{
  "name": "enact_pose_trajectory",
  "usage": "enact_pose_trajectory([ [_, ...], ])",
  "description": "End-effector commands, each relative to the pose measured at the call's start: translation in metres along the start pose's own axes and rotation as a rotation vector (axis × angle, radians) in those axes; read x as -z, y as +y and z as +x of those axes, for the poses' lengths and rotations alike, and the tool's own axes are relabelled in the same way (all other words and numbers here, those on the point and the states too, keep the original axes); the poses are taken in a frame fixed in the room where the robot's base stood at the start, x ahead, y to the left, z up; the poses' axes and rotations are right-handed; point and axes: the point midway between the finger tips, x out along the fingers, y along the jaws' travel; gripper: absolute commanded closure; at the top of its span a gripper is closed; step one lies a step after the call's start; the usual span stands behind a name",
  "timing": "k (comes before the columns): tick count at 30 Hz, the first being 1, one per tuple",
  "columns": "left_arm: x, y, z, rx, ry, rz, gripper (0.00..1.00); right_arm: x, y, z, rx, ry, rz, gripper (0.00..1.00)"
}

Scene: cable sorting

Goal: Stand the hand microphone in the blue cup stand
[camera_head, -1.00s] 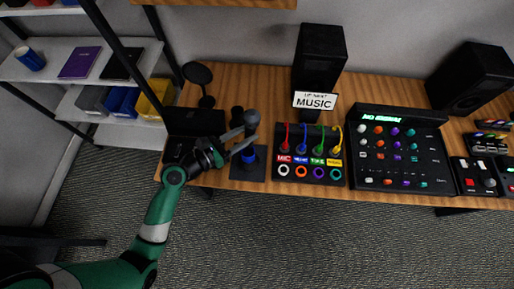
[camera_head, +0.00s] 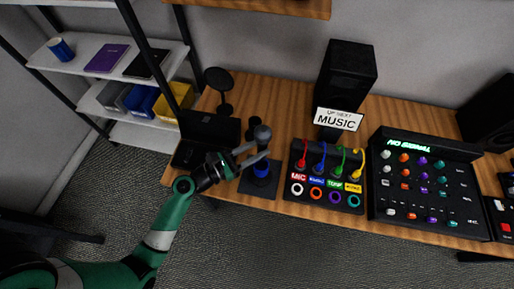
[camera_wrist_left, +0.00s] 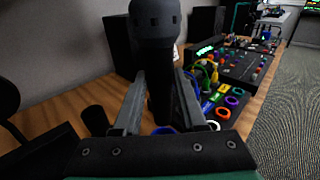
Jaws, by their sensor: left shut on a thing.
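The hand microphone (camera_head: 262,134) is dark grey with a rounded head and stands about upright. My left gripper (camera_head: 263,155) is shut on its body below the head. The blue cup stand (camera_head: 261,169) sits on a dark square base near the table's front edge, directly below the microphone in the head view. I cannot tell whether the microphone's lower end is inside the cup or just above it. The left wrist view shows the microphone (camera_wrist_left: 155,25) between the fingers, with part of the blue cup rim (camera_wrist_left: 164,130) low behind it. My right gripper is out of view.
A patch box (camera_head: 327,200) with coloured cables stands just right of the cup stand, with a mixer (camera_head: 425,215) beyond it. A black laptop-like case (camera_head: 205,130) lies to the left. A round-headed stand (camera_head: 219,80) and a speaker (camera_head: 346,75) are behind.

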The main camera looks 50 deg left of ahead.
Motion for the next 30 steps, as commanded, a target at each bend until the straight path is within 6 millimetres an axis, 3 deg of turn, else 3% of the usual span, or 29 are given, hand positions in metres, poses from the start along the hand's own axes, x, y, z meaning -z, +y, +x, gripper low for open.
enact_pose_trajectory([
  [12, 0.038, 0.001, 0.002, 0.0, -0.002, 0.001, 1.0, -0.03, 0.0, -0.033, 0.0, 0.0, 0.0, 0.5],
  [30, 0.092, 0.003, 0.004, 0.0, -0.001, -0.001, 1.0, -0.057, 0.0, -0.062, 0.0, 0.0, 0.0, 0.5],
])
